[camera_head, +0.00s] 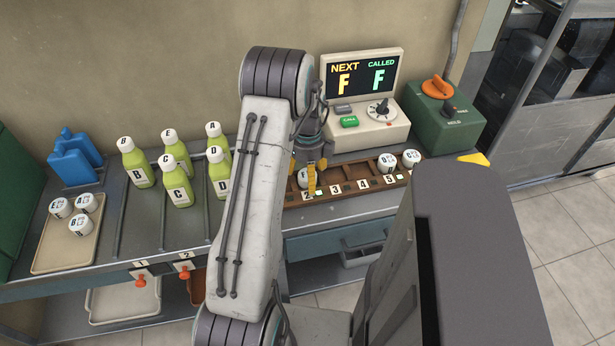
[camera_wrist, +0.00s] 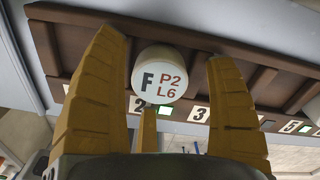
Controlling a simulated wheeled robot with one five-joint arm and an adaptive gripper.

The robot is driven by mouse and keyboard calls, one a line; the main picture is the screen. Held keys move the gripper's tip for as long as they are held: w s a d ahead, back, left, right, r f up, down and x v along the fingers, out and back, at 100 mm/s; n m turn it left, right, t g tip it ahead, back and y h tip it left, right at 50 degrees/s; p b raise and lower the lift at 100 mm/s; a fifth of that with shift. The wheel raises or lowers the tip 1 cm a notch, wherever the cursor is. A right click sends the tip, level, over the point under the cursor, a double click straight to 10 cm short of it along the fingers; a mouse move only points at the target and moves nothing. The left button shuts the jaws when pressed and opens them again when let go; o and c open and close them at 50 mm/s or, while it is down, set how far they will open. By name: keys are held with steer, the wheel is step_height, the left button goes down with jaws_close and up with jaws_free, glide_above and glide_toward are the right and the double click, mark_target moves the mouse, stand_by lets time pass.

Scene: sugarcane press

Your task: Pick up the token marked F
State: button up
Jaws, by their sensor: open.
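The token marked F (camera_wrist: 158,78) is a white round piece with "P2 L6" printed beside the F. It shows in the middle of the wrist view, at the brown rack above the label 2. In the head view a white token (camera_head: 302,178) shows partly behind my gripper (camera_head: 313,178). In the wrist view my gripper (camera_wrist: 160,55) is open, with yellow fingers to the left and right of the F token and a third finger below it. Gaps show between the side fingers and the token.
The brown rack (camera_head: 348,186) has numbered slots; two white tokens (camera_head: 388,162) (camera_head: 411,158) sit at its right end. A console (camera_head: 368,128) behind displays F twice. Green bottles (camera_head: 178,185) stand left, beyond my arm. A beige tray (camera_head: 57,262) holds several tokens at far left.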

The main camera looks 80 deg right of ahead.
steer(key=c, duration=1.2)
steer(key=shift+c, duration=0.2)
